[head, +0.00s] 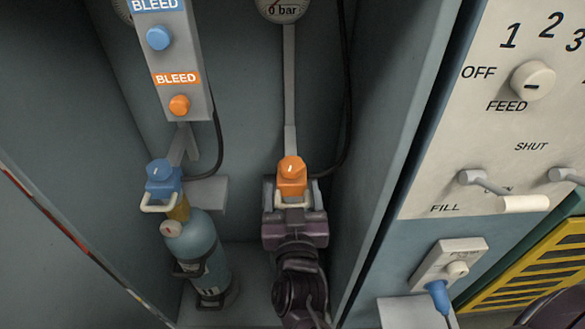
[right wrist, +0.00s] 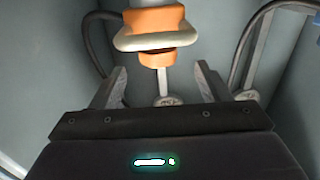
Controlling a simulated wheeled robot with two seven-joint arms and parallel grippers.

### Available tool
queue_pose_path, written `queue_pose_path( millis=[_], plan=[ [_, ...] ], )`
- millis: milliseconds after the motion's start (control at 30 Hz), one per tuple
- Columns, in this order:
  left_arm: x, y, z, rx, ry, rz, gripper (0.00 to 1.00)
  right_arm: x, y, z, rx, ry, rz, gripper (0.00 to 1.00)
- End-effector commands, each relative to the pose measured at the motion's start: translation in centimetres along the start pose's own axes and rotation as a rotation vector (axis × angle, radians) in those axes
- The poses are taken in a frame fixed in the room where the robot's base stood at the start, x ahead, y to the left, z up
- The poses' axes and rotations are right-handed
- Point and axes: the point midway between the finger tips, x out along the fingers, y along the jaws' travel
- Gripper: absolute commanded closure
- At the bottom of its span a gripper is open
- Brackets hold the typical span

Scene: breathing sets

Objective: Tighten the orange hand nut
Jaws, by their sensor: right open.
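The orange hand nut (head: 292,178) sits at the lower end of a grey pipe inside the cabinet. A pale loop handle shows at its front. In the right wrist view the orange hand nut (right wrist: 157,22) is at the top middle, with the pale ring around its lower part. My right gripper (head: 291,188) is below and in front of the nut in the head view. Its two fingers (right wrist: 160,82) are open, spread to either side below the nut, with nothing visible between them but background. Whether a finger touches the nut cannot be told. My left gripper is not in view.
A blue gas cylinder (head: 195,245) with a blue hand nut (head: 162,178) stands to the left. A grey box with a blue and an orange BLEED knob (head: 179,105) hangs above it. A hose (head: 346,90) runs beside the pipe. Cabinet walls close in both sides; a control panel (head: 440,130) is right.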

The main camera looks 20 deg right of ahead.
Motion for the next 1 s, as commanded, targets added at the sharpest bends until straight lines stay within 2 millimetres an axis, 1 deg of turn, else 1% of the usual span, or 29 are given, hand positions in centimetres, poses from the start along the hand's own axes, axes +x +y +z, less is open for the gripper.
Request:
queue_pose_path(
  millis=[67,167,400,500,600,733,967,1000],
  plan=[
    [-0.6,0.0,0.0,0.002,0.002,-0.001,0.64,0.0,0.1,0.1,0.003,-0.007,0.009,0.31],
    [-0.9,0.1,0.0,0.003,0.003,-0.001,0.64,0.8,0.2,0.0,0.001,-0.006,0.012,0.31],
    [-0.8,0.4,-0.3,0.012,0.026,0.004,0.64,4.6,0.2,0.0,0.001,-0.004,0.012,0.31],
    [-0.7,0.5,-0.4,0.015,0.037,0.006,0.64,6.0,0.2,0.0,0.001,-0.004,0.012,0.31],
    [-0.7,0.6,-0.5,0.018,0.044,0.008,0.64,7.0,0.2,0.0,0.001,-0.005,0.011,0.31],
    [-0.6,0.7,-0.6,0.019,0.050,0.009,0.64,7.6,0.2,0.1,0.001,-0.007,0.010,0.31],
    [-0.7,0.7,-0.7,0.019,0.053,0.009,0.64,7.7,0.2,0.1,0.001,-0.008,0.010,0.31],
    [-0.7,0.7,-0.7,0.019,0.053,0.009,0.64,7.7,0.2,0.1,0.001,-0.008,0.010,0.35]
  ],
)
